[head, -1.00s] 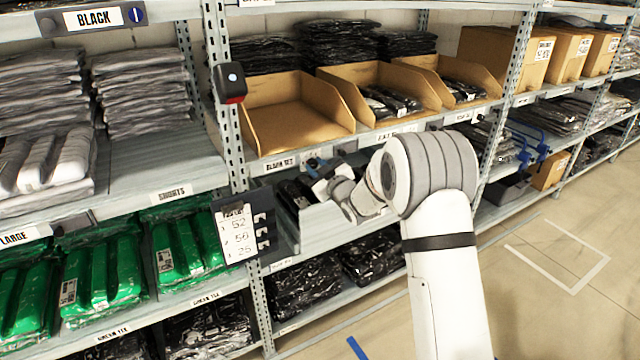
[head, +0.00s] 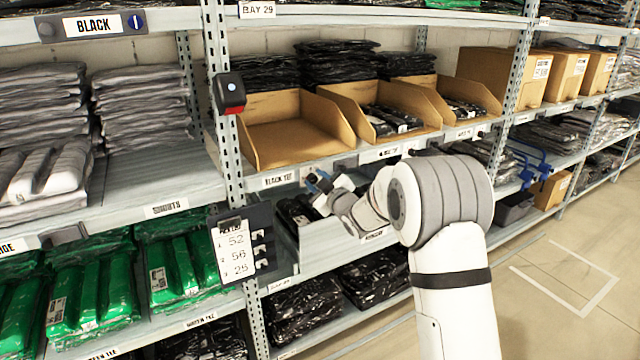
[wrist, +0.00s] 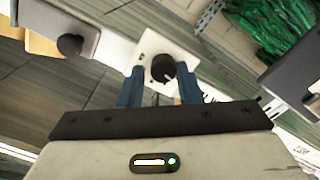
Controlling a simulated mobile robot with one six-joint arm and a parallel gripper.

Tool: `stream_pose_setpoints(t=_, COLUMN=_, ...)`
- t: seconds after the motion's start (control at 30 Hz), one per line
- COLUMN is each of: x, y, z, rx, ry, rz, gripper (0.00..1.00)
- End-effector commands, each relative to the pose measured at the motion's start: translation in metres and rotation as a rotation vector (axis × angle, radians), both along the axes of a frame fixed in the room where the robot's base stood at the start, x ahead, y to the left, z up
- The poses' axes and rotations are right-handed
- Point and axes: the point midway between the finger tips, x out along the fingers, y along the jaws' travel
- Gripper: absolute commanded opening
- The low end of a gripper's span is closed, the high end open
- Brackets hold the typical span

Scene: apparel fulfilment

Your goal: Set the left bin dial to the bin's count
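The left cardboard bin (head: 285,140) on the middle shelf looks empty. My gripper (head: 318,183), with blue fingers, is at the shelf front below this bin, and my arm reaches in from the right. In the wrist view my gripper (wrist: 161,92) is open. A round black dial knob (wrist: 162,68) on a white plate (wrist: 146,44) shows between and just beyond its fingertips. A light mark shows on the knob, but its setting is too small to read. I cannot tell whether the fingers touch the knob. In the head view this knob cannot be made out.
A second dark knob (wrist: 70,45) sits on a grey plate in the wrist view. Two more cardboard bins (head: 345,95) to the right hold dark packs. A clipboard (head: 235,250) with handwritten numbers hangs at the post. A black and red device (head: 230,93) is fixed above it.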

Motion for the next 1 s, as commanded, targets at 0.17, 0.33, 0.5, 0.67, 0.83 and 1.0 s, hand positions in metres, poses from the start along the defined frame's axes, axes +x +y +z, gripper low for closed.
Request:
stream_pose_setpoints(t=0.17, x=-0.001, y=0.0, z=-0.001, rx=-0.001, ry=0.003, rz=0.0, gripper=0.45)
stream_pose_setpoints(t=0.33, x=-0.001, y=0.0, z=-0.003, rx=-0.002, ry=0.005, rz=0.001, gripper=0.46)
stream_pose_setpoints(t=0.5, x=-0.007, y=-0.004, z=-0.004, rx=-0.002, ry=0.007, rz=0.001, gripper=0.46)
stream_pose_setpoints(t=0.67, x=-0.027, y=-0.019, z=-0.003, rx=-0.002, ry=0.006, rz=0.0, gripper=0.46)
stream_pose_setpoints(t=0.83, x=-0.05, y=-0.034, z=-0.003, rx=-0.002, ry=0.006, rz=0.0, gripper=0.46)
stream_pose_setpoints(t=1.0, x=-0.062, y=-0.043, z=-0.003, rx=-0.001, ry=0.005, rz=0.0, gripper=0.46)
